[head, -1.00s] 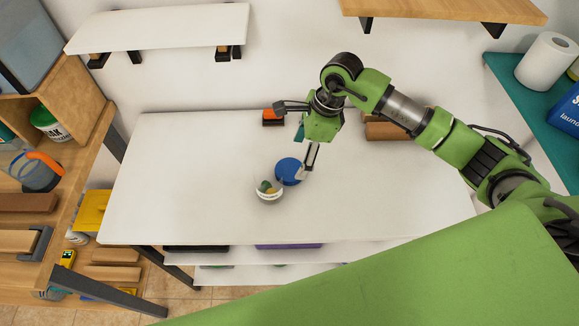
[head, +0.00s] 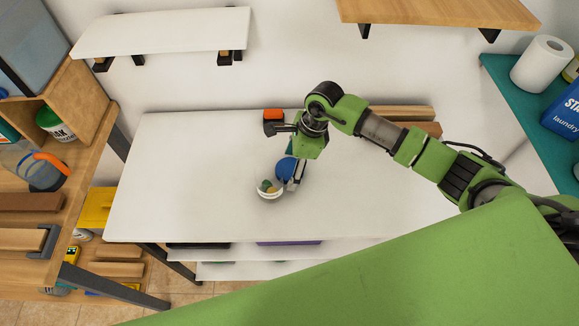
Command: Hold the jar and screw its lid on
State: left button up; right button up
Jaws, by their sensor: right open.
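The jar (head: 269,189) is small, round and clear, with yellow and green contents and an open top. It stands on the white table near the middle. The blue lid (head: 284,168) is just behind and right of the jar, partly hidden by my right gripper. My right gripper (head: 295,178) is open and points down at the right side of the lid. I cannot tell whether a finger touches the lid. My left gripper is not in view.
The white table (head: 190,180) is clear on its left and right. An orange and black object (head: 273,119) stands at the back edge, close to my right wrist. Wooden blocks (head: 403,114) lie at the back right. A white shelf (head: 160,32) hangs on the wall.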

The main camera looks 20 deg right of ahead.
aim_at(291, 168)
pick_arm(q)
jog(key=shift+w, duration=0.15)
pick_arm(e)
jog(key=c, duration=0.8)
jog(key=shift+r, duration=0.1)
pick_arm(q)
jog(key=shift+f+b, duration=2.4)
pick_arm(e)
notch_tip(291, 168, up, 18)
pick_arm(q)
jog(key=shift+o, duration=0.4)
